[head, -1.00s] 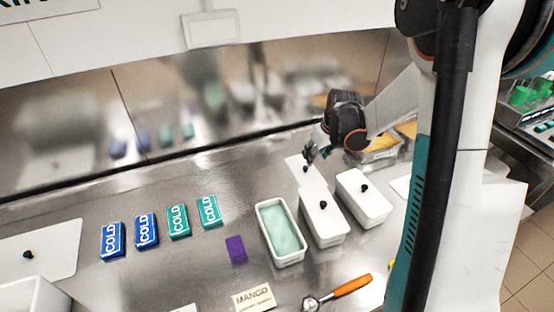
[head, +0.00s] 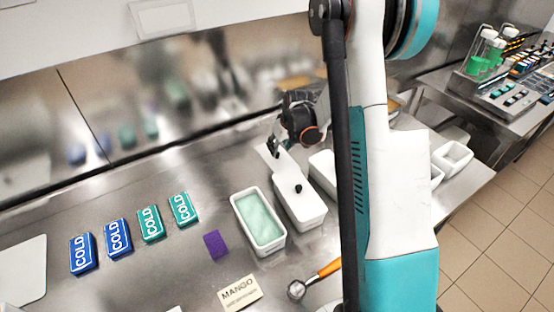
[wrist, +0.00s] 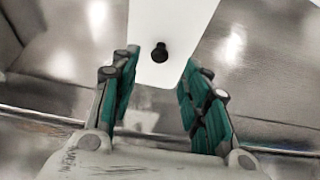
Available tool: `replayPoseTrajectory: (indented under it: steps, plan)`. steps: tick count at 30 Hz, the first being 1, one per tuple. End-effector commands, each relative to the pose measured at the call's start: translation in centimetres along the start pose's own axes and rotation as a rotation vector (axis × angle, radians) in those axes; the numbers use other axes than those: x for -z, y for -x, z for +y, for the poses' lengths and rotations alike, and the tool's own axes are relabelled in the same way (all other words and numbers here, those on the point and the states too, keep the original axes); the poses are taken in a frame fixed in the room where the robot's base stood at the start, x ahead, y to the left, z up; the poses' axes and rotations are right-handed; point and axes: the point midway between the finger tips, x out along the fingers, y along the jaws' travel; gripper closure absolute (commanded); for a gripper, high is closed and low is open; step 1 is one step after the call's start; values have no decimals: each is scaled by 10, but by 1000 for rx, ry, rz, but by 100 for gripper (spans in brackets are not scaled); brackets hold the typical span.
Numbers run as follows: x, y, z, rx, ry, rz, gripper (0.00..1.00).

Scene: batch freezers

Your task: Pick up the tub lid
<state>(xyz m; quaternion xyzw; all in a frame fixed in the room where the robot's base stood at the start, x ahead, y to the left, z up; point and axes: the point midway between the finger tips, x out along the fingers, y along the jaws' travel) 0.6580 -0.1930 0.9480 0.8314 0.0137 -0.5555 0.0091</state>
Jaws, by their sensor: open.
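A flat white tub lid (wrist: 175,25) with a black knob fills the top middle of the wrist view. The knob lies between the fingertips of my gripper (wrist: 161,62). The green-padded fingers are apart, one on each side of the knob, and hold nothing. In the head view my gripper (head: 274,148) is low over the lid, behind the white tubs, and hides part of it. I cannot tell whether the fingers touch the lid. An open tub (head: 242,222) with pale green contents stands in front, beside a lidded tub (head: 305,212).
Blue cold packs (head: 83,254) and green ones (head: 150,224) lie to the left with a purple block (head: 215,245). A mango label (head: 240,292) and an orange-handled scoop (head: 328,269) lie in front. Another white lid (head: 22,268) is at far left.

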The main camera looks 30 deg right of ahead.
Motion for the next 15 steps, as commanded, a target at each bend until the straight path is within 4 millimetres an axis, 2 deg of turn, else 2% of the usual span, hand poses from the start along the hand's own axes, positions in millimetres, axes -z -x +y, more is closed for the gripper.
replayPoseTrajectory:
  steps: [9,15]
  plan:
    - [-2,-43,1,0,1,0,58]
    - [-2,-48,1,0,0,0,58]
